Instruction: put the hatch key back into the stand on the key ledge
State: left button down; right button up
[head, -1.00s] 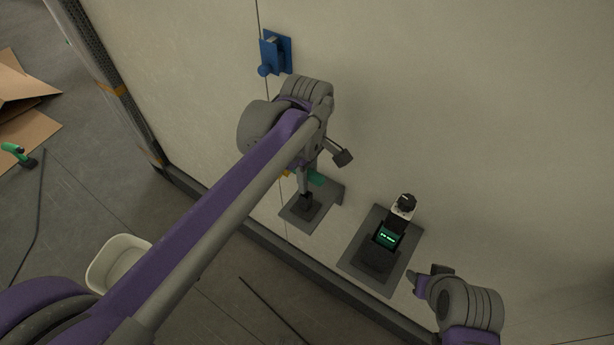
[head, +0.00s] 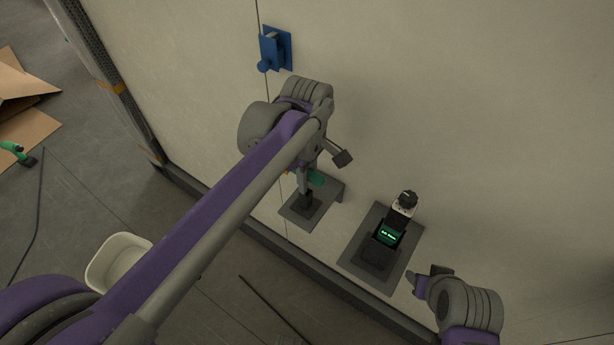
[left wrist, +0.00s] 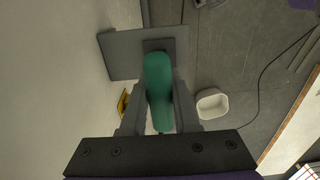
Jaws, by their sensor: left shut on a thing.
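My left gripper (head: 306,182) is shut on the teal handle of the hatch key (head: 316,178), which also shows between the two fingers in the left wrist view (left wrist: 159,85). The key is directly over the dark stand (head: 306,203) on the grey key ledge (head: 328,207). In the left wrist view the handle's far end overlaps the dark stand on the ledge (left wrist: 122,58). The key's lower end is hidden, so I cannot tell how deep it sits. My right gripper (head: 427,282) is at the lower right, away from the key; its fingers are unclear.
A second grey ledge (head: 402,262) to the right carries a black device with a lit green display (head: 390,234) and a knob. A blue bracket (head: 277,50) is on the wall above. A white bin (head: 105,262) and a green-handled tool (head: 14,149) are on the floor.

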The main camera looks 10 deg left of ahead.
pick_arm(q)
jog(key=shift+f+b, duration=0.4)
jog(key=shift+f, duration=0.3)
pick_arm(e)
jog(key=shift+s+f, duration=0.2)
jog(key=shift+f, duration=0.35)
pick_arm(q)
jog(key=c, duration=0.6)
grip_release()
jog(key=shift+r, duration=0.1)
notch_tip(320, 180, up, 11)
jog(key=shift+f+p, duration=0.15)
jog(key=shift+p, duration=0.25)
pick_arm(e)
jog(key=shift+w+r, duration=0.2)
jog(key=shift+r, duration=0.35)
pick_arm(q)
jog(key=shift+r+p, duration=0.8)
jog(key=shift+r, duration=0.55)
notch_tip(320, 180, up, 3)
jog(key=shift+w+r+p, duration=0.1)
jog(key=shift+p, duration=0.8)
pick_arm(e)
jog(key=shift+t, duration=0.3)
jog(key=r, duration=0.1)
jog(key=w+r, duration=0.1)
jog(key=r, duration=0.1)
jog(key=w+r, duration=0.1)
jog(key=r, duration=0.1)
jog(key=shift+w, duration=0.2)
